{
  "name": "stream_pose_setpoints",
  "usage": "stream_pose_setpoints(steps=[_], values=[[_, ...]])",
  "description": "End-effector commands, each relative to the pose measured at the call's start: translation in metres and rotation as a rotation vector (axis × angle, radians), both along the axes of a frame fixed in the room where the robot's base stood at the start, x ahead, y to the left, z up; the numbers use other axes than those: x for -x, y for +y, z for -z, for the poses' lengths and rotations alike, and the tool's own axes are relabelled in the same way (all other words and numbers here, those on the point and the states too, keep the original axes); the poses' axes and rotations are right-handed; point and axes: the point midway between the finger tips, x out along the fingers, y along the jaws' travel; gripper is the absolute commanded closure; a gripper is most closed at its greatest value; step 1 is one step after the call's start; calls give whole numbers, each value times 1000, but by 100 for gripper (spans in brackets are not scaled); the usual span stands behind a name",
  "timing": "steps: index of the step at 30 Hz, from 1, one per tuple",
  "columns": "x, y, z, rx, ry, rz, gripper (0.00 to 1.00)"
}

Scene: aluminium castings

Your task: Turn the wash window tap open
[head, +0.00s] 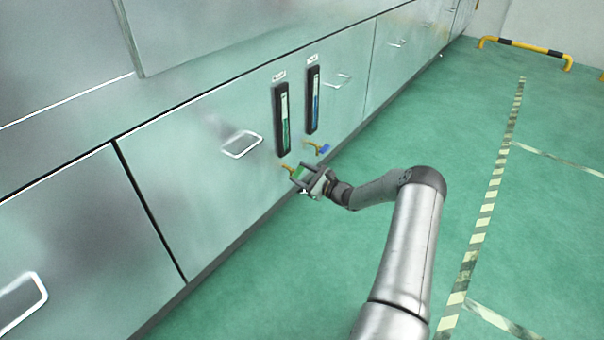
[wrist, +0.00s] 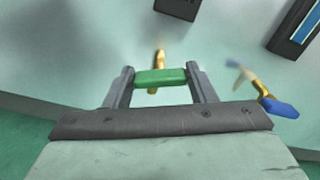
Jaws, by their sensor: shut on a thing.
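Two small brass taps stick out low on the metal cabinet front, each below a dark gauge. The left tap has a green handle (wrist: 160,78), which also shows in the head view (head: 299,172). My gripper (head: 300,178) is at this tap, and in the wrist view (wrist: 160,80) its two fingers are shut on the ends of the green handle. The brass body of the green tap (wrist: 159,58) shows behind the handle. The right tap has a blue handle (head: 323,149), free of the gripper; it also shows in the wrist view (wrist: 281,107). No writing on the labels is readable.
The green-strip gauge (head: 283,120) and blue-strip gauge (head: 313,100) stand upright on the panel above the taps. Cabinet pull handles (head: 242,145) stick out on both sides. The green floor to the right is open, with striped marking lines. A yellow-black barrier (head: 525,47) stands far back.

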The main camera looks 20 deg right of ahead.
Motion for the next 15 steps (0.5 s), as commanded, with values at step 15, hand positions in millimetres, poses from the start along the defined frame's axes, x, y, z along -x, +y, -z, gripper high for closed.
stream_pose_setpoints(steps=[15], values=[[2, 1, 2, 431, -231, 0, 72]])
